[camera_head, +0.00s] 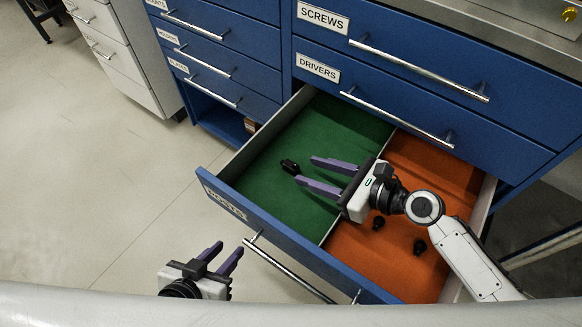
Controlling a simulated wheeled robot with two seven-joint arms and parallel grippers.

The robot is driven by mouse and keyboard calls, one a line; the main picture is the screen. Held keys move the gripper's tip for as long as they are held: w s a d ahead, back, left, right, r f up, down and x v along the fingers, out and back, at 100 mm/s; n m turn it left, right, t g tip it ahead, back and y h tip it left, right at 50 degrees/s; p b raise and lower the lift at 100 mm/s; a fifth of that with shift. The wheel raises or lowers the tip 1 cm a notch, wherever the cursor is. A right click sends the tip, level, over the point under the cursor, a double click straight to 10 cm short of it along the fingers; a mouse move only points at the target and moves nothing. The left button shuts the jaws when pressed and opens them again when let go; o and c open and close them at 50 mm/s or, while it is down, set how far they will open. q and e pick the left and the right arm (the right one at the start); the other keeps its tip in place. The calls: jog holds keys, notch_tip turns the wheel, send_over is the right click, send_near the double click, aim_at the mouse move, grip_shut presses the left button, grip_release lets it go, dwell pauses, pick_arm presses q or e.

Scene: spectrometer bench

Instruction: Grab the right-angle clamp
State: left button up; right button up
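A small black part (289,166), which looks like the right-angle clamp, lies on the green lining of the open drawer's left compartment. My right gripper (304,171) reaches in from the right with its two purple fingers apart and nothing visible between them. Its fingertips are just to the right of the black part. I cannot tell from this view how high the fingers are above the lining. My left gripper (227,250) is low in the picture, outside the drawer front, with its purple fingers apart and empty.
The open drawer (222,198) has a thin divider between green and orange compartments. Two small black parts (378,223) (420,247) lie on the orange side, near my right arm. Closed blue drawers labelled SCREWS (322,17) and DRIVERS (318,68) stand above. The floor at left is clear.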

aim_at(290, 164)
jog(key=b+x, duration=0.2)
jog(key=x, duration=0.3)
jog(key=shift+w+d+f, duration=0.1)
jog(key=shift+f, duration=0.15)
jog(key=shift+w+a+f, duration=0.15)
jog(key=shift+w+a, duration=0.1)
jog(key=shift+a, duration=0.15)
grip_shut()
